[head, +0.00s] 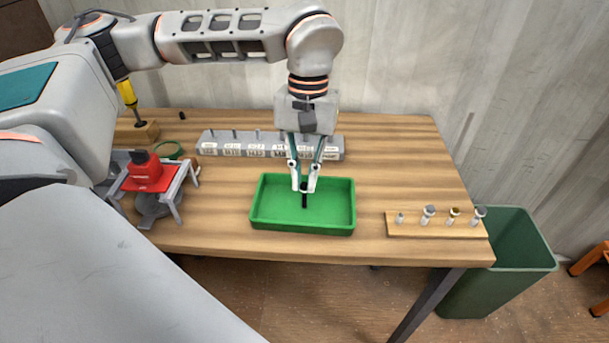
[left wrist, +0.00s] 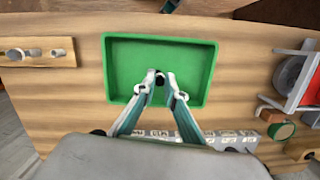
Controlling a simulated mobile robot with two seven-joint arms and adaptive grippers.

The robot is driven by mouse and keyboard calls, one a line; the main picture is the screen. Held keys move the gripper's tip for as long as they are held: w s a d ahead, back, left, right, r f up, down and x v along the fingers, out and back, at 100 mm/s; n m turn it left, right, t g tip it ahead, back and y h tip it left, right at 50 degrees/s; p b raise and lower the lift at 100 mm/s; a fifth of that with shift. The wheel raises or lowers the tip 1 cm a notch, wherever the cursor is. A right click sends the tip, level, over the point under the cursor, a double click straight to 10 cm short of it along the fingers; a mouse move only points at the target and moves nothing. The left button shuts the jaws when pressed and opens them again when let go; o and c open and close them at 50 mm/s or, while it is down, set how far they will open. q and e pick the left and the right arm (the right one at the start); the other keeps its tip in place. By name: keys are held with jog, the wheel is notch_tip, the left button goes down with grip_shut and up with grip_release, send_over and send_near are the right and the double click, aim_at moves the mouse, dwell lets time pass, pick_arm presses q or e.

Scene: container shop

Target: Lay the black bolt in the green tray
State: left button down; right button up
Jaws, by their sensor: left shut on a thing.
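The green tray (head: 335,205) lies on the wooden table. My left gripper (head: 304,187) points down over the tray and is shut on the black bolt (head: 304,201). The bolt hangs upright below the fingertips, within the tray's outline; I cannot tell whether its lower end touches the tray floor. In the left wrist view the fingertips (left wrist: 160,82) close around the dark bolt head (left wrist: 160,79), with the green tray (left wrist: 185,55) beneath. My right gripper is not in view.
A grey labelled rack (head: 270,146) with upright bolts stands behind the tray. A wooden strip (head: 440,229) with several bolts lies at right. A red-and-grey device (head: 150,180) stands at left. A green bin (head: 510,250) stands beyond the right edge. The tray floor looks otherwise empty.

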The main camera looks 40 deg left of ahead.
pick_arm(q)
jog(key=shift+f, duration=0.15)
jog(key=c, duration=2.1)
grip_release()
jog(key=r, duration=0.4)
jog(key=w+r+p, duration=0.1)
jog(key=r, duration=0.7)
jog(key=shift+w+a+r, duration=0.1)
jog(key=shift+w+a, duration=0.25)
jog(key=shift+s, duration=0.1)
